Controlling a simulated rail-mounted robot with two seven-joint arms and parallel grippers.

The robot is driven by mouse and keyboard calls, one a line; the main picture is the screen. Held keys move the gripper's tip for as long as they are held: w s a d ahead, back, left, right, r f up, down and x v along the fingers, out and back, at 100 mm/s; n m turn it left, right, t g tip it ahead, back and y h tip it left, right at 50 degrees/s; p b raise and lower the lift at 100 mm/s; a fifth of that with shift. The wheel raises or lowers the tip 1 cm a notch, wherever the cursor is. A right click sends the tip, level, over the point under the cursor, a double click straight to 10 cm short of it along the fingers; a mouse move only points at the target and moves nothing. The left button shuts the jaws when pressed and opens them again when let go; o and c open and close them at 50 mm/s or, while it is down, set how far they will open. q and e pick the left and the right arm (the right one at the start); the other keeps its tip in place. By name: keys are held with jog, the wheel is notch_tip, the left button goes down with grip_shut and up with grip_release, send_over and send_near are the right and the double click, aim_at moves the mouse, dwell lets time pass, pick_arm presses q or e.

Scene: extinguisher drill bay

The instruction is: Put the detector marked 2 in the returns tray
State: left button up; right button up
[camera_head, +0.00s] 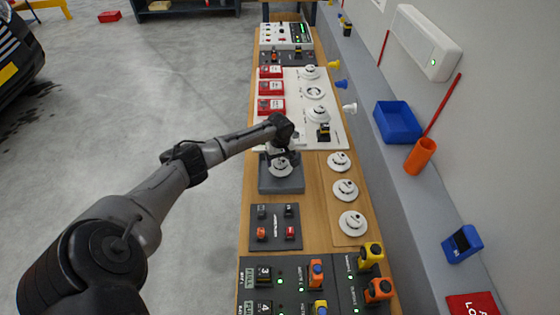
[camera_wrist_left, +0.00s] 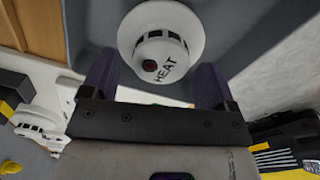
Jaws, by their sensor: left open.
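A white round detector (camera_head: 280,170) sits on the dark grey tray (camera_head: 281,187) in the middle of the bench. My left gripper (camera_head: 284,153) is low over this detector, at the tray's far side. In the left wrist view the detector (camera_wrist_left: 160,45) reads HEAT and has a dark red spot. The open left fingers (camera_wrist_left: 153,82) lie on either side of its near part, with no clear grip on it. Three more white detectors (camera_head: 339,162), (camera_head: 345,190), (camera_head: 352,223) stand in a row on the wooden board to the right. I cannot read a 2 on any detector. My right gripper is out of view.
A white panel (camera_head: 292,128) with red call points and more detectors lies behind the tray. A dark switch box (camera_head: 276,227) and control panels (camera_head: 312,285) are in front. A blue bin (camera_head: 397,122) and an orange cup (camera_head: 420,155) stand on the grey ledge at right.

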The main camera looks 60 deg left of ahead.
aim_at(280, 160)
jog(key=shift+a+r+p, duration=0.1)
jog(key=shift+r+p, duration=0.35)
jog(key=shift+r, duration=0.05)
pick_arm(q)
notch_tip(280, 160, up, 11)
